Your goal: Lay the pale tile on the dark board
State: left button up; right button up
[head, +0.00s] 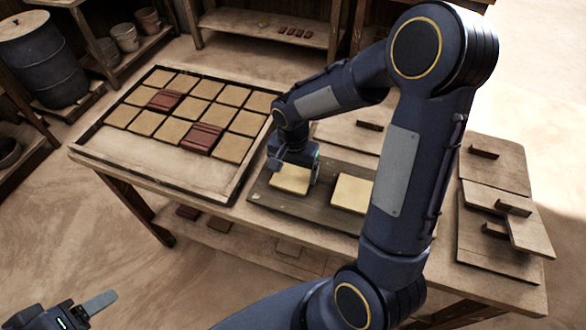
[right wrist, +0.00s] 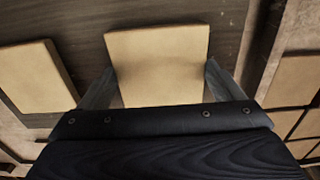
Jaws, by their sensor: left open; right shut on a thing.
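A pale tile (head: 290,179) is between the fingers of my right gripper (head: 294,168), which is shut on it at the dark board (head: 302,211). In the right wrist view the held tile (right wrist: 157,62) lies between both fingers (right wrist: 160,90). I cannot tell whether it touches the board or hovers just above. A second pale tile (head: 351,192) lies on the board to the right, partly hidden by my right arm; it also shows in the right wrist view (right wrist: 35,76). My left gripper (head: 88,309) is open and empty at the bottom left, away from the table.
A framed tray (head: 120,160) of pale and dark red tiles stands on the table's left, its near strip bare. Wooden boards with handles (head: 497,200) lie at the right. A barrel (head: 42,58) and shelves (head: 268,29) stand behind.

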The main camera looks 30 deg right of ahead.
aim_at(293, 174)
jog(key=shift+f, duration=0.1)
jog(key=o, duration=1)
jog(key=shift+c, duration=0.2)
notch_tip(293, 174, up, 12)
jog(key=s+a+r+n+t+y, duration=0.1)
jog(key=s+n, duration=0.3)
jog(key=s, duration=0.4)
jog(key=s+a+r+n+t+y, duration=0.2)
jog(key=s+a+n+t, duration=0.1)
jog(key=s, duration=0.6)
jog(key=shift+n+t+y, duration=0.4)
jog(key=shift+n+t, duration=0.3)
jog(key=shift+t, duration=0.1)
jog(key=shift+a+r, duration=0.1)
